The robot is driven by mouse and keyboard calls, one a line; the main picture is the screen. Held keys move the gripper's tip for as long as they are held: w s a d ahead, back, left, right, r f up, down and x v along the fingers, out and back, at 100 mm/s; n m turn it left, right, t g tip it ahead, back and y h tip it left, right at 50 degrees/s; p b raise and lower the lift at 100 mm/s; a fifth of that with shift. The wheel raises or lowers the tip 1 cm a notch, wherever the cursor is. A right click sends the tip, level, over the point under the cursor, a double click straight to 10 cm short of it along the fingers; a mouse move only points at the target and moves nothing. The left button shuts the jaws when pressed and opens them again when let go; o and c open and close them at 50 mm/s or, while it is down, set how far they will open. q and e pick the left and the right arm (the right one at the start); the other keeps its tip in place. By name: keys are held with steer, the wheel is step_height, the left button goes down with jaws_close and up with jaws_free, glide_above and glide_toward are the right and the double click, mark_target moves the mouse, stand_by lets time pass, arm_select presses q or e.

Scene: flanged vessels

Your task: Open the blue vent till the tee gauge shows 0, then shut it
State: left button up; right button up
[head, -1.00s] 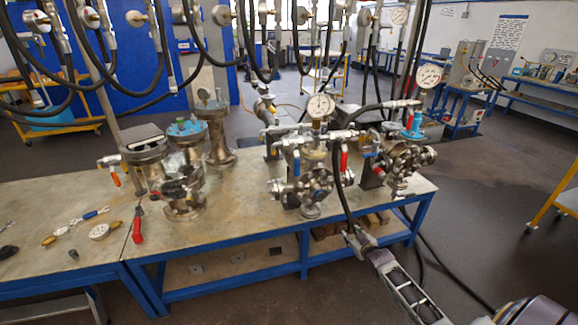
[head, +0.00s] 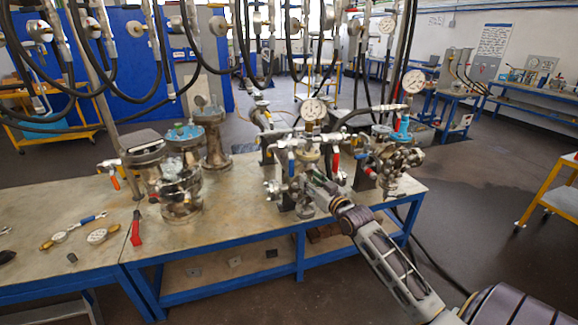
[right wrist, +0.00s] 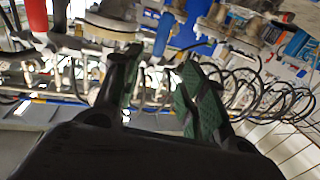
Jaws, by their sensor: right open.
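The tee gauge (head: 312,109) is a round white dial on top of the middle flanged assembly in the head view. Its needle is too small to read. The blue vent handle (head: 291,165) hangs at the left front of that assembly. It also shows in the right wrist view (right wrist: 163,33), beyond the gap between the fingers. My right gripper (head: 318,183) is in front of the assembly's lower right side. In the right wrist view its green-padded fingers (right wrist: 160,88) are apart with nothing between them. My left gripper is out of view.
A red handle (head: 334,162) hangs just right of the gauge. Another valve assembly with a gauge (head: 414,82) stands to the right. Black hoses hang above and behind. Flanged vessels (head: 180,188) and a red-handled tool (head: 137,227) are on the bench's left part.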

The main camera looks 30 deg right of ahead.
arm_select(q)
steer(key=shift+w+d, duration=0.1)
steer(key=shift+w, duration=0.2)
arm_select(e)
steer(key=shift+w+d+f, duration=0.1)
steer(key=shift+w, duration=0.1)
glide_toward(293, 165)
steer(key=shift+w, duration=1.7)
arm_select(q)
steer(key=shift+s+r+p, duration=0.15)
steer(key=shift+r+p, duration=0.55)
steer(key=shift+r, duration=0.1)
arm_select(e)
steer(key=shift+w+d, duration=0.2)
steer(key=shift+w, duration=3.7)
jaws_close()
